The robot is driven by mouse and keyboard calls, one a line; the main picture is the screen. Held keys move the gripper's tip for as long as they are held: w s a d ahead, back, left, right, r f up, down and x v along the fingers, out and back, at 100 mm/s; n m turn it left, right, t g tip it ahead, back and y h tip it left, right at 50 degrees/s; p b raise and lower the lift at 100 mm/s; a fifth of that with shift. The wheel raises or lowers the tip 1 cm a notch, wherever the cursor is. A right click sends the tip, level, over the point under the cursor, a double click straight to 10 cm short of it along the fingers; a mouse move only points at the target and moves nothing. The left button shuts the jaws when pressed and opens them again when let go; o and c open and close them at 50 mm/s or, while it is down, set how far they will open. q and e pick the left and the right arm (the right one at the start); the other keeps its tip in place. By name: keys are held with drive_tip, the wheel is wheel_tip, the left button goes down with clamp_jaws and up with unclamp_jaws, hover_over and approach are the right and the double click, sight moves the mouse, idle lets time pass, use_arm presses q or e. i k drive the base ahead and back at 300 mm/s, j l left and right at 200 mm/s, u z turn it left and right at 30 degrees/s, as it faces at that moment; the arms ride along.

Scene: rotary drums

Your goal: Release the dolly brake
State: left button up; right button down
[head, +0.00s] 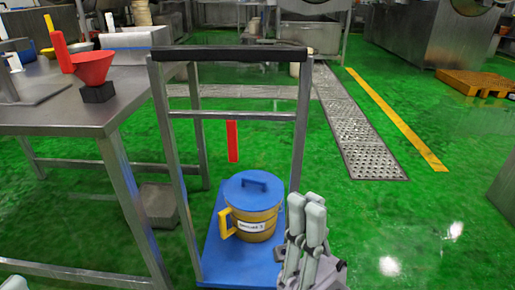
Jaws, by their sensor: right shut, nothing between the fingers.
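The dolly has a blue platform (215,255) and an upright grey metal frame (303,130) with a black grip bar (230,53) on top. A red lever (232,141) hangs straight down from the frame's crossbar; it looks like the brake lever. A yellow pail with a blue lid (252,190) and a white label stands on the platform. My right gripper (308,205) is shut and empty, fingers pointing up. It is right of the pail in the picture and lower than the red lever, apart from the lever. My left gripper is not clearly in view.
A steel table (60,118) stands close on the left, with a red funnel (92,68) in a black block near its edge. Open green floor lies to the right, with a drain grate (365,135) and a yellow line. An orange pallet (475,83) lies at far right.

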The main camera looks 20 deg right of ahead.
sight(231, 117)
drive_tip(key=k+l+u, duration=0.15)
drive_tip(key=k+l, duration=0.15)
drive_tip(key=l, duration=0.25)
drive_tip(key=k+l+u, duration=0.2)
drive_tip(key=l, duration=0.25)
drive_tip(key=k+l, duration=0.05)
drive_tip(key=k, duration=0.05)
